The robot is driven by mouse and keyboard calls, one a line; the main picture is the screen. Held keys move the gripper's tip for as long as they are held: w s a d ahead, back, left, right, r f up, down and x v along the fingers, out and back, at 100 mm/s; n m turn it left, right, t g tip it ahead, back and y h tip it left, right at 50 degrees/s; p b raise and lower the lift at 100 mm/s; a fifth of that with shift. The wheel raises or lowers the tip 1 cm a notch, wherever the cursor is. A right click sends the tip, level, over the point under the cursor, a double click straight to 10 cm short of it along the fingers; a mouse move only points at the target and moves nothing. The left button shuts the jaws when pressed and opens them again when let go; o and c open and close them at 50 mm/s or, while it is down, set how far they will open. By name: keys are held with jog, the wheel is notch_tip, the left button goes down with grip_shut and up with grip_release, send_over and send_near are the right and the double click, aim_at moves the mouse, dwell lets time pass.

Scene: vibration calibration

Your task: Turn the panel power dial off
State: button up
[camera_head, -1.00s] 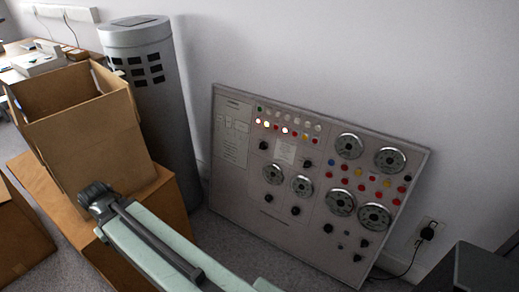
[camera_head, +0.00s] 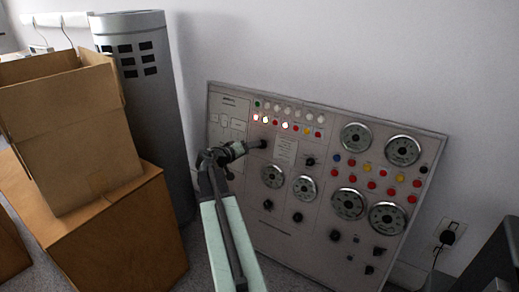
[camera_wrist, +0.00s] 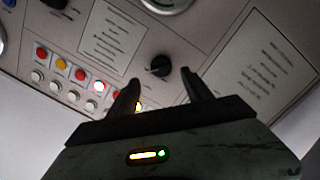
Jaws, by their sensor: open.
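The grey control panel (camera_head: 318,220) leans against the wall, with dials, lamps and black knobs on it. A small black dial (camera_wrist: 160,66) on the panel shows in the wrist view between two printed labels. My gripper (camera_wrist: 160,77) is open, and its two fingertips appear on either side of this dial without visible contact. I cannot tell whether they reach around it or stop short. In the head view my gripper (camera_head: 257,145) is at the panel's upper left, below the row of lit lamps, and partly covers the dial.
A cardboard box (camera_head: 75,145) stands on a brown box (camera_head: 115,240) at the left. A grey cylinder (camera_head: 155,110) stands behind them, left of the panel. A wall socket with a plug (camera_head: 448,237) is right of the panel. A dark object (camera_head: 490,255) is at lower right.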

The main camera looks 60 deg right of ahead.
jog(key=b+x, duration=0.1)
jog(key=x, duration=0.5)
